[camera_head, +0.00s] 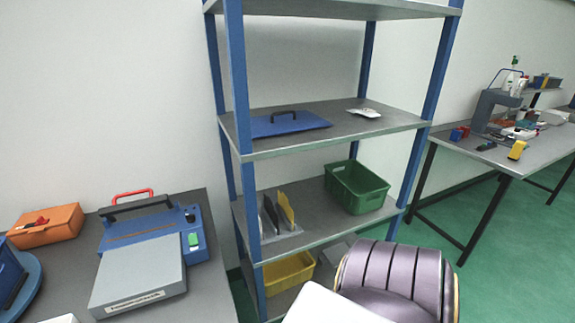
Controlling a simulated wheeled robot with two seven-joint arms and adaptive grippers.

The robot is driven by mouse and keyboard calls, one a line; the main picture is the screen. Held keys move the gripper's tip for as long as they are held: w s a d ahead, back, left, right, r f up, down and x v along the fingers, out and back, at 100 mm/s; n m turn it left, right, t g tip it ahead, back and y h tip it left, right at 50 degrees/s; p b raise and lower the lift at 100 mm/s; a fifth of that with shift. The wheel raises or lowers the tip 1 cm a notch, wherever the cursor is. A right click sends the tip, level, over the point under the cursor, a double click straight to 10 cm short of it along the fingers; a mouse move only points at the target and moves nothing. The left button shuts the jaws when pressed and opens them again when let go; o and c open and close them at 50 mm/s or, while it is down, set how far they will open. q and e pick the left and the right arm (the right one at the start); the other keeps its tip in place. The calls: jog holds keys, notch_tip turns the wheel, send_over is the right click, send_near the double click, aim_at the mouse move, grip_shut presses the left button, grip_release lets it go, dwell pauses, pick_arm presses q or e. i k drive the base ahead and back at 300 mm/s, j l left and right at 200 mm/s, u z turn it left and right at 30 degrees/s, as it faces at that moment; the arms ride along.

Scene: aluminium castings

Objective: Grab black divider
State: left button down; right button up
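The black divider (270,213) stands upright in a small light-coloured rack (284,241) on the third shelf of the blue-posted shelving unit. It stands beside a yellow divider (287,209) on its right. Another thin divider, dark or grey, seems to stand at its left, partly behind the shelf post. The black divider shows nearly edge-on, and the yellow one is close to it. Neither of my grippers is in view.
A green bin (357,188) stands right of the rack; a yellow bin (289,273) is below. A left bench carries a blue-grey machine (145,270).

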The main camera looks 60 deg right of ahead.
aim_at(268, 206)
jog(key=z, duration=1.75)
jog(key=l, duration=0.15)
jog(key=i, duration=0.05)
